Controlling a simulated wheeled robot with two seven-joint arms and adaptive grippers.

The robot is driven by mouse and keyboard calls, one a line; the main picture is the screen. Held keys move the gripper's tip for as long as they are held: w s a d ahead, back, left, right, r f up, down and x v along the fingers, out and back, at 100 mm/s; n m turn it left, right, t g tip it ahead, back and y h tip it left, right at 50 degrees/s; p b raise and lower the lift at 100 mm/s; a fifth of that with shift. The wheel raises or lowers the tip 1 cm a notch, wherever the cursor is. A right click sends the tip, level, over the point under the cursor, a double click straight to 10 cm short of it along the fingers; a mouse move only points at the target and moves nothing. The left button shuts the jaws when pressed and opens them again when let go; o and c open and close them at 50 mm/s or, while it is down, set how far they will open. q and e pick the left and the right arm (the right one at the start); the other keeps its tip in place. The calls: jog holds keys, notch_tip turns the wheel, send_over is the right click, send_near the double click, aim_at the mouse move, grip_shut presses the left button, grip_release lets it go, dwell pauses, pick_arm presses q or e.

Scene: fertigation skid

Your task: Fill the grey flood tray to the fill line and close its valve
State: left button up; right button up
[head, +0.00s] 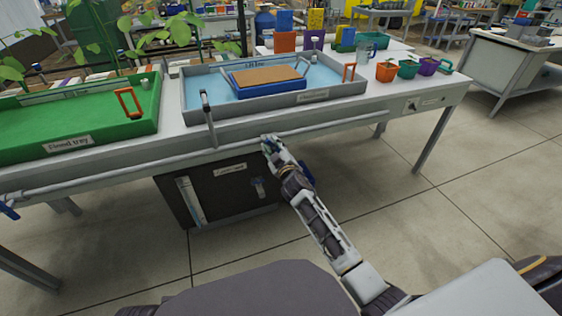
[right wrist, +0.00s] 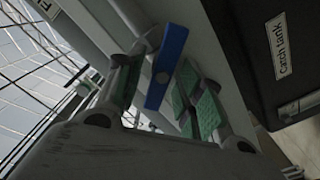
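The grey flood tray (head: 190,98) stands on the bench in the head view, with light blue water (head: 208,85) around a blue block with a brown top (head: 262,82). A small label (head: 255,65) is on its far inner wall; I cannot tell how the water stands against a fill line. My right gripper (head: 268,142) is below the tray's front, by the pale pipe. In the right wrist view, its green-padded fingers (right wrist: 160,95) are apart, with a blue valve handle (right wrist: 166,62) between them; contact is unclear. My left gripper is out of view.
A dark catch tank (head: 225,190) sits below the bench. A grey upright (head: 209,120) stands at the tray's front. Coloured pots (head: 408,69) and a jug (head: 366,50) are at right. Open floor lies right.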

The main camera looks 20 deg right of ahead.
jog(key=s, duration=1.1)
jog(key=shift+s+d, duration=0.2)
dwell(6.7)
